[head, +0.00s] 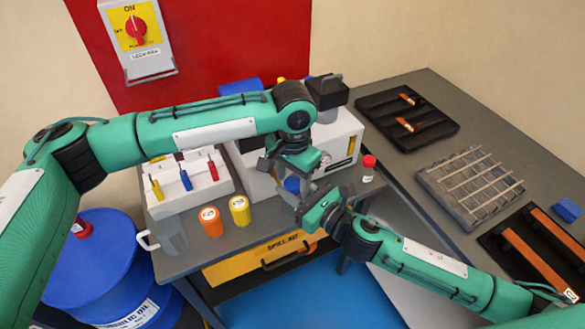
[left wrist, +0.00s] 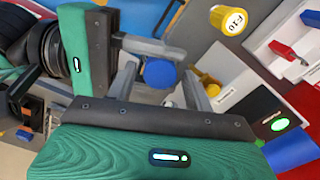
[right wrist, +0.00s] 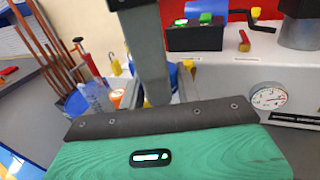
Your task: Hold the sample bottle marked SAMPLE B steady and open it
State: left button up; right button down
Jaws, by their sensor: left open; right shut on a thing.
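A bottle with a blue cap (head: 292,185) is at the front of the bench; its body and label are mostly hidden, so I cannot read SAMPLE B. My right gripper (head: 303,203) is shut on the bottle from the right, below the cap. My left gripper (head: 284,182) is above it and open. In the left wrist view the blue cap (left wrist: 160,73) lies between the left fingers, with gaps to them. In the right wrist view the cap (right wrist: 182,76) is partly behind a finger. A second bottle with a red cap (head: 369,162) stands to the right.
An orange jar (head: 211,221), a yellow jar (head: 239,211) and a clear jug (head: 171,236) stand to the left. A white tool holder (head: 190,185) and a pale machine (head: 345,140) stand behind. Dark trays (head: 405,112) lie on the right bench.

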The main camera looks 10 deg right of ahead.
pick_arm(q)
jog(key=shift+c, duration=0.2)
jog(key=c, duration=0.9)
jog(key=o, duration=1)
jog(key=shift+o, duration=0.2)
jog(key=shift+r, duration=0.1)
